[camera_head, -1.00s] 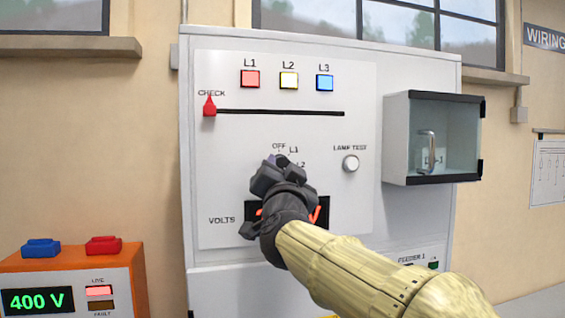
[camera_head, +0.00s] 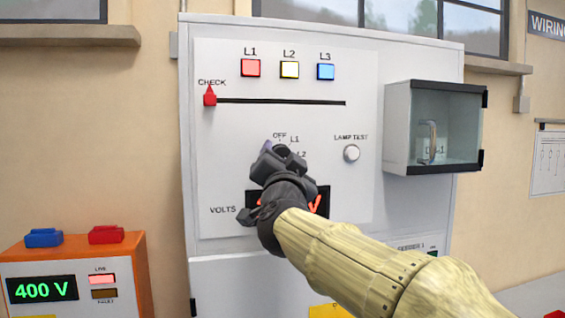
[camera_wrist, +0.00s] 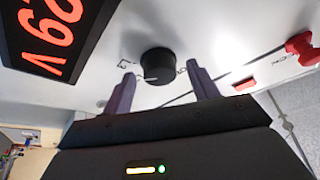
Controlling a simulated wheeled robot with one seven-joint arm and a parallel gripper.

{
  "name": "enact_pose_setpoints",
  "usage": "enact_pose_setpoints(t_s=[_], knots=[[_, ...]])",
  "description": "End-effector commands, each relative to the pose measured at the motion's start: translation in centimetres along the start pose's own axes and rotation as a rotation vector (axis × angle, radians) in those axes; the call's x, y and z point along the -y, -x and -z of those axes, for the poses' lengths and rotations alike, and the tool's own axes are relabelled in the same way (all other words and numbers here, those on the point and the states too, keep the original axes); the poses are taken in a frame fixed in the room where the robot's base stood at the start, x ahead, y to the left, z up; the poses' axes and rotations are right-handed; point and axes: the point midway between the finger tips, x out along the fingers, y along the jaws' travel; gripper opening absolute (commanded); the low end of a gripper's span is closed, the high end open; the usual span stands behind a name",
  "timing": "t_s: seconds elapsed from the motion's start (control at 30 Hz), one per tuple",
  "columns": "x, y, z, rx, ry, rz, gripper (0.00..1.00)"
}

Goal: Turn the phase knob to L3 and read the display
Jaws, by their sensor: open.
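The phase knob (camera_wrist: 157,66) is black and round with a white pointer line, on the white panel. In the wrist view it sits between the two fingers of my open gripper (camera_wrist: 160,76), with a gap visible on each side. In the head view my gripper (camera_head: 268,155) hides the knob; the labels OFF, L1 and L2 show around it. The pointer's label cannot be read for sure. The volts display (camera_wrist: 55,35) shows red digits; "29 V" is visible in the wrist view and the rest is cut off. My arm covers most of the display in the head view.
A red slider (camera_head: 209,97) sits at CHECK, left end of its slot. A round lamp test button (camera_head: 351,153) is right of the knob. A glass-fronted box (camera_head: 435,125) juts out farther right. An orange unit (camera_head: 75,270) reading 400 V stands lower left.

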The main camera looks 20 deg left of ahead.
Motion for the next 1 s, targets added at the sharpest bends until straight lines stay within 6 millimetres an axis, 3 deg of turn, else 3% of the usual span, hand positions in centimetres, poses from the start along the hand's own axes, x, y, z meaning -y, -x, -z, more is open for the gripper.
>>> enact_pose_setpoints(t_s=[0.27,1.0], knots=[[-0.1,2.1,-0.1,-0.001,0.000,0.002,0.59],[-0.1,16.1,-0.1,-0.001,-0.002,0.001,0.59]])
